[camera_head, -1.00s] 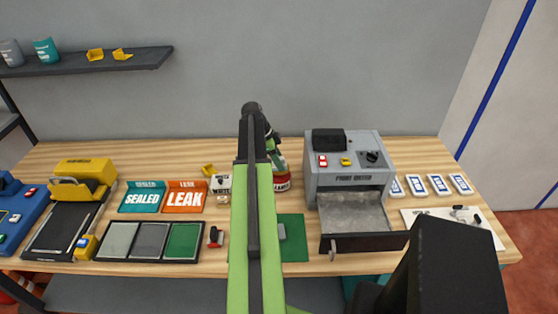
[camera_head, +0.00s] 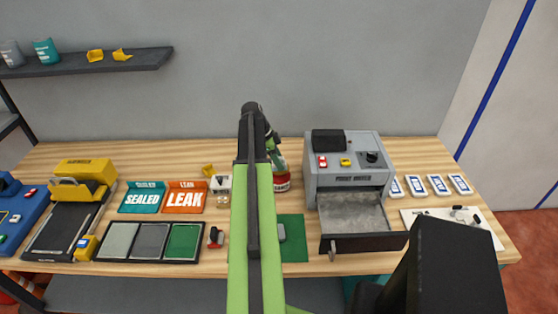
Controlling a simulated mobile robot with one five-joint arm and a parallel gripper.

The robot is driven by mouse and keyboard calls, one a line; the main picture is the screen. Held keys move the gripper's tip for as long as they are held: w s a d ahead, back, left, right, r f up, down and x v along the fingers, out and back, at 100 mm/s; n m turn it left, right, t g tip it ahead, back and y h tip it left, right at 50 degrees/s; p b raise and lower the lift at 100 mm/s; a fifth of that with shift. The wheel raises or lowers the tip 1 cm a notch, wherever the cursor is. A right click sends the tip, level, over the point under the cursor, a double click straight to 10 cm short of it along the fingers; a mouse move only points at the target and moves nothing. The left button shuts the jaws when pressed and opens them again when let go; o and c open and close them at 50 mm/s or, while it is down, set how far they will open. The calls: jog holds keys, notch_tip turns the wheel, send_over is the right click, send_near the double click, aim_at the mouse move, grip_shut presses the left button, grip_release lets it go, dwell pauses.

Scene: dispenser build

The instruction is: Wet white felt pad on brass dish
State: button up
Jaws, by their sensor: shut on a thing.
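My arm reaches away over the bench, and its links hide most of the middle. The dark wrist and part of my gripper (camera_head: 271,143) show just right of the arm, above a red can (camera_head: 282,182) with a pale band. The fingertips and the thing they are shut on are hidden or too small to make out. I cannot tell whether the gripper touches the can. I cannot make out a brass dish or a white felt pad; the can's top is largely covered by my arm and wrist.
Left of my arm are a small white box (camera_head: 220,184), SEALED (camera_head: 142,198) and LEAK (camera_head: 185,198) bins and a three-panel tray (camera_head: 150,241). Right are a green mat (camera_head: 293,262), a grey machine (camera_head: 347,168) with its drawer out, and several white cards (camera_head: 438,185).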

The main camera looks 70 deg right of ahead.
jog(key=shift+r+p, duration=2.8)
jog(key=shift+r, duration=0.35)
notch_tip(320, 180, up, 7)
jog(key=p, duration=0.7)
notch_tip(320, 180, down, 8)
jog(key=b, duration=0.7)
jog(key=shift+r, duration=0.25)
jog(key=shift+r, duration=0.15)
